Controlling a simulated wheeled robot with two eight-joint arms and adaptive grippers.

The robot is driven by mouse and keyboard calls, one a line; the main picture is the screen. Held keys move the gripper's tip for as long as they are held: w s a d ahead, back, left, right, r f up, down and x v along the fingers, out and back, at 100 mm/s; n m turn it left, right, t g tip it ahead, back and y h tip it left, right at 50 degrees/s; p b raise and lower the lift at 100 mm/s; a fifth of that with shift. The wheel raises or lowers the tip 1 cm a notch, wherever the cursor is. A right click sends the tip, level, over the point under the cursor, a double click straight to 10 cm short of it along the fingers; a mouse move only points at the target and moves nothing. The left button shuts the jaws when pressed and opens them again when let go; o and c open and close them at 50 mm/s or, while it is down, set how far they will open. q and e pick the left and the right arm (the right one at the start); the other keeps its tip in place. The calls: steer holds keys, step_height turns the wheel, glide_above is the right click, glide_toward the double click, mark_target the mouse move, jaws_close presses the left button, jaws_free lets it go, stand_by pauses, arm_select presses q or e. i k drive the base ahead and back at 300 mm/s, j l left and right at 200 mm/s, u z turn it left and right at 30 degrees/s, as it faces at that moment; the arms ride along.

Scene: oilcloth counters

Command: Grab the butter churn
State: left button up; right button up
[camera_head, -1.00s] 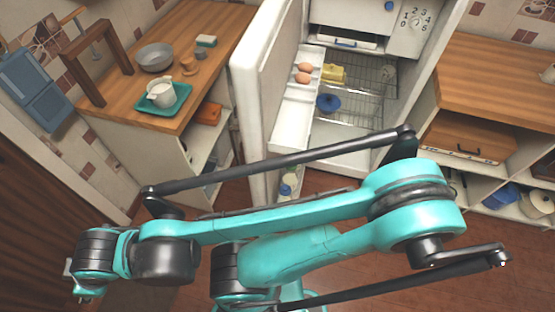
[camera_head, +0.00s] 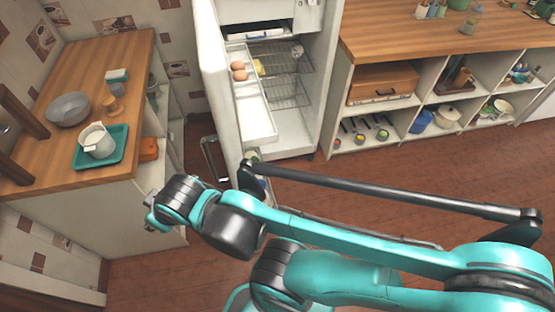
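I cannot make out a butter churn for certain. A small wooden object with a round knob (camera_head: 115,90) stands on the left counter, beside a lying wooden piece; it is too small to identify. A dark brown wooden object (camera_head: 457,80) sits in an upper compartment of the right shelf unit, also unclear. My teal and black arm crosses the lower part of the view, but neither gripper's fingers can be seen.
The left counter (camera_head: 130,55) holds a grey bowl (camera_head: 68,108) and a white pitcher (camera_head: 97,141) on a teal tray (camera_head: 116,158). The open fridge (camera_head: 222,85) holds eggs (camera_head: 239,70). A brown case (camera_head: 383,84) sits in the right shelves. Bare floor (camera_head: 345,185) lies before them.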

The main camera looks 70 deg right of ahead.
mark_target(475, 14)
steer(key=i+z, duration=0.1)
steer(key=z, duration=0.35)
steer(key=i+j+z, duration=0.1)
steer(key=z, duration=0.3)
steer(key=i+j+z, duration=0.1)
steer(key=z, duration=0.35)
steer(key=i+j+z, duration=0.1)
steer(key=z, duration=0.3)
steer(key=j+z, duration=0.15)
steer(key=z, duration=0.3)
steer(key=i, duration=0.15)
steer(key=k+u, duration=0.1)
steer(key=k, duration=0.55)
steer(key=z, duration=0.45)
steer(key=i+l+z, duration=0.2)
steer(key=z, duration=0.25)
steer(key=i+l+z, duration=0.2)
steer(key=z, duration=0.25)
steer(key=i+z, duration=0.3)
steer(key=z, duration=0.2)
steer(key=i, duration=2.7)
